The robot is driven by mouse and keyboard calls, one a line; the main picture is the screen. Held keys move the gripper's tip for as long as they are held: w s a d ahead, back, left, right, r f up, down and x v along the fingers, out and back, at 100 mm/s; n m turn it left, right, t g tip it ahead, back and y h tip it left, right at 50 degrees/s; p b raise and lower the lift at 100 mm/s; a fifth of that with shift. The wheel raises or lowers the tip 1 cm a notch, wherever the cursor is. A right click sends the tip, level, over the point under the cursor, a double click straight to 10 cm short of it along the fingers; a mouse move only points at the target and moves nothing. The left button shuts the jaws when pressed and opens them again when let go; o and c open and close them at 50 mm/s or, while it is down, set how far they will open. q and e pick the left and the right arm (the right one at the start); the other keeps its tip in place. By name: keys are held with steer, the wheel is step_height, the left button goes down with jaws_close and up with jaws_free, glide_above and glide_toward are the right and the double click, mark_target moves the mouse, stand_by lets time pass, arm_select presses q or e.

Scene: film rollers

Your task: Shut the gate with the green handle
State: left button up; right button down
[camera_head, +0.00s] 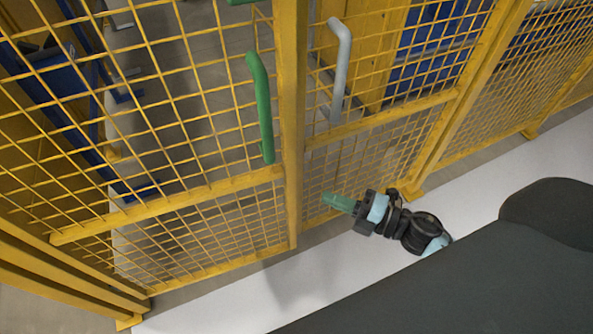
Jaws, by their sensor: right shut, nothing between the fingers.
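The gate with the green handle (262,110) is a yellow mesh panel (190,190) left of centre. Its upright edge bar (291,130) stands beside the mesh panel with the grey handle (341,70). The lower edges of the two panels run roughly in line. I cannot tell whether a small gap is left between them. My right gripper (326,198) is shut and empty. It shows just right of the lower end of the edge bar, below the green handle and apart from it, in front of the grey-handled panel. My left gripper is out of view.
Yellow mesh fence (500,110) continues to the right, with posts on floor feet. Yellow frame bars (60,275) stand at the lower left. Blue equipment (430,50) is behind the mesh. The pale floor strip (220,300) in front is clear.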

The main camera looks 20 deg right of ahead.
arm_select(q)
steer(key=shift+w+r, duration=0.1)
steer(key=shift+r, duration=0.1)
arm_select(e)
steer(key=shift+w+a, duration=0.85)
steer(key=shift+w, duration=0.8)
steer(key=shift+w+a, duration=0.9)
steer(key=shift+w, duration=0.8)
steer(key=shift+w+a, duration=0.85)
steer(key=shift+w, duration=0.8)
